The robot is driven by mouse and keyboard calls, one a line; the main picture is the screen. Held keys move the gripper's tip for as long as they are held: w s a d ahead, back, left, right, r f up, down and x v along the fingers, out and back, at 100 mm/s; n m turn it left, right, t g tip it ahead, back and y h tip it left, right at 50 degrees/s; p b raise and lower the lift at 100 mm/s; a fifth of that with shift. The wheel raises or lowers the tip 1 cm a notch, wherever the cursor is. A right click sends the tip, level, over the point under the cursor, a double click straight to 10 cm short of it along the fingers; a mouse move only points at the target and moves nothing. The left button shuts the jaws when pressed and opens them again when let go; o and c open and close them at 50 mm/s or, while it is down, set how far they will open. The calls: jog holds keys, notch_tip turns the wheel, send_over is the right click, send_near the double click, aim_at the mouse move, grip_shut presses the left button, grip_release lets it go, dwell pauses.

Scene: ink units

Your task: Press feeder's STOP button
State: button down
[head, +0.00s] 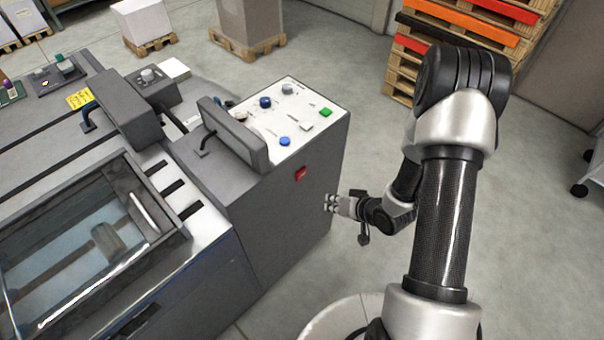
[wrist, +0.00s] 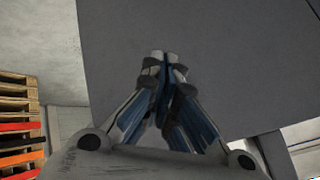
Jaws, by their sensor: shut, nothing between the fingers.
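The grey machine cabinet (head: 285,220) stands left of my arm in the head view. Its sloped white control panel (head: 262,158) carries a green button (head: 326,112), a white button (head: 306,126), a blue button (head: 285,141) and several knobs. A red switch (head: 300,173) sits on the cabinet's side, below the panel. No STOP label is readable. My gripper (head: 329,202) is shut and empty, beside the cabinet's side face, lower than the red switch and right of it. In the wrist view, the shut fingertips (wrist: 164,56) point at a plain grey face (wrist: 230,60); no button shows there.
A dark grey box with a handle (head: 232,132) stands beside the control panel. A glass-covered machine bed (head: 75,250) is at lower left. Stacked wooden pallets (head: 405,70) stand at the back right.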

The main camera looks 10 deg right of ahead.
aim_at(301, 174)
jog(key=shift+w, duration=0.1)
jog(key=w+a, duration=0.5)
jog(key=w, duration=0.2)
dwell(0.4)
jog(key=shift+a, duration=0.1)
dwell(1.2)
jog(key=shift+w+a, duration=0.2)
jog(key=shift+w, duration=0.1)
jog(key=shift+w+a, duration=0.25)
jog(key=shift+w, duration=0.15)
dwell(0.6)
dwell(0.4)
jog(key=shift+s+d, duration=0.5)
jog(key=shift+s, duration=0.2)
